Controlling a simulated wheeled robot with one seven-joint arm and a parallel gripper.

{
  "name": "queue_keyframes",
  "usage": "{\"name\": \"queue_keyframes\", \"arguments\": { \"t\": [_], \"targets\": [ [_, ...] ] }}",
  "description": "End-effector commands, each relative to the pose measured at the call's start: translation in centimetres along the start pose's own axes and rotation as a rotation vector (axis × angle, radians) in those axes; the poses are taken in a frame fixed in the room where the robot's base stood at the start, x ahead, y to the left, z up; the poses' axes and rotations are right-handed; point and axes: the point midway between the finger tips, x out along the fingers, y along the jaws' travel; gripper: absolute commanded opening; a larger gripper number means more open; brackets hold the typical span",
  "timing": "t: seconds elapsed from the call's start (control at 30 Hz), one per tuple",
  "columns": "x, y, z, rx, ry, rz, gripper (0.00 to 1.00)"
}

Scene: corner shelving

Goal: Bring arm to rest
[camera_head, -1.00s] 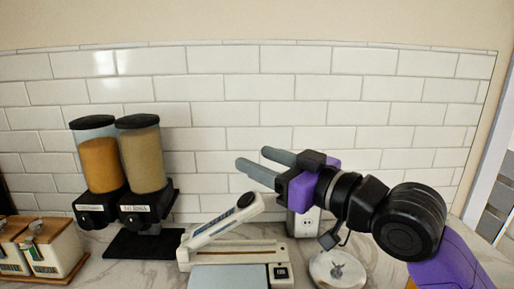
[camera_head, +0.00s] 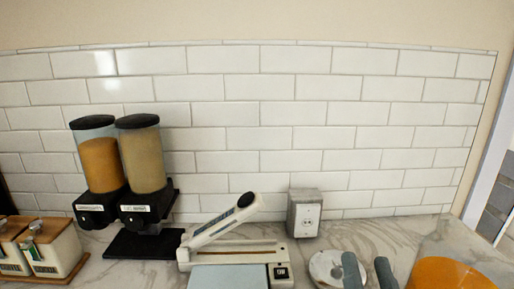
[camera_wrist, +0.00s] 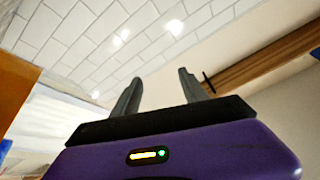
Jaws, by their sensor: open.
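My gripper (camera_head: 368,272) shows only by its two grey fingers at the bottom edge of the head view, right of centre. The fingers are apart with nothing between them. They stand in front of the round white object on the counter and partly cover it. In the wrist view my gripper (camera_wrist: 158,88) has both fingers spread and empty, pointing up toward white tiles. Most of my arm is out of the head view; an orange rounded part of uncertain identity shows at the bottom right.
A white heat sealer (camera_head: 232,254) with a raised lever stands on the marble counter. Two dispensers (camera_head: 143,165) stand at the left, beside wooden-lidded canisters (camera_head: 48,250). The round white object (camera_head: 325,266) lies at the right.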

Motion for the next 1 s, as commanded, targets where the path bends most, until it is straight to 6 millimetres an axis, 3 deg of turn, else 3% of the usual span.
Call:
{"name": "queue_keyframes", "arguments": {
  "t": [0.03, 0.3, 0.7, 0.9, 1.0],
  "targets": [
    [-2.0, 0.7, 0.6, -0.015, -0.018, 0.032, 0.51],
    [-12.1, 3.5, 2.1, -0.149, -0.128, 0.147, 0.51],
    [-27.0, 5.4, 3.0, -0.35, -0.454, 0.172, 0.51],
    [-33.2, 5.9, 3.2, -0.388, -0.63, 0.153, 0.51],
    [-35.1, 5.8, 3.3, -0.391, -0.684, 0.143, 0.51]
  ]
}}
